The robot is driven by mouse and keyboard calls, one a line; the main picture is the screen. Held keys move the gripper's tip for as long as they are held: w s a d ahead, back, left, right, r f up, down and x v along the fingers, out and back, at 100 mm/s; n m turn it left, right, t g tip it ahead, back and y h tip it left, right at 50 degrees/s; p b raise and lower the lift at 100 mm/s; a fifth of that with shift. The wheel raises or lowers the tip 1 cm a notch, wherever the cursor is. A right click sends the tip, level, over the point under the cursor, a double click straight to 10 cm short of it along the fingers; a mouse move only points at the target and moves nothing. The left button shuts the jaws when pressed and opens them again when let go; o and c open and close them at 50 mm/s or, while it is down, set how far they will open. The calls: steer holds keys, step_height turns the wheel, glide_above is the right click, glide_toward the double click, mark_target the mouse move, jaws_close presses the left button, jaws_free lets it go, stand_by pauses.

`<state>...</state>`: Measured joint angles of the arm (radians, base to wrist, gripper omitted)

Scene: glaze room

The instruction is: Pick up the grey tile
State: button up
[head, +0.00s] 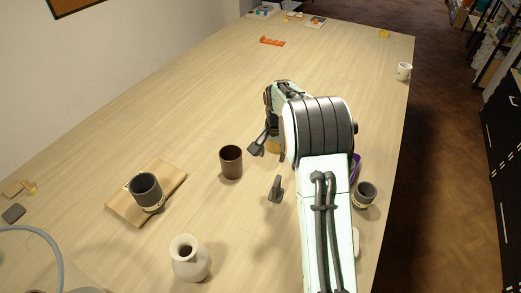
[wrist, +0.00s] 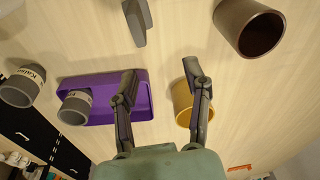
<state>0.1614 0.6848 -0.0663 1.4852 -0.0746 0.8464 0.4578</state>
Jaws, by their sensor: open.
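A small flat dark grey tile (head: 14,213) lies at the far left of the table in the head view. It is not seen in the wrist view. My gripper (wrist: 160,70) is open and empty over the right part of the table, well away from the tile. One finger of my gripper shows in the head view (head: 257,146); my arm hides the rest. In the wrist view, the left finger overlaps a purple tray (wrist: 100,83) and the right finger overlaps a yellow cup (wrist: 181,100).
Tan pieces (head: 13,188) lie beside the tile. A grey cup (head: 146,188) stands on a wooden board (head: 124,209). A brown cup (head: 231,163), white vase (head: 190,262), upright grey piece (head: 275,189) and another grey cup (head: 365,193) stand nearby.

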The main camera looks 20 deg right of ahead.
mark_target(277, 181)
steer(key=shift+g, duration=0.7)
steer(key=f, duration=0.2)
steer(key=s+f, duration=0.1)
steer(key=f, duration=0.1)
steer(key=s+d+f, duration=0.1)
steer(key=f, duration=0.1)
steer(key=shift+d+f, duration=0.1)
steer(key=shift+f, duration=0.3)
step_height(277, 181, down, 5)
steer(key=shift+r, duration=0.1)
steer(key=shift+f, duration=0.55)
jaws_close()
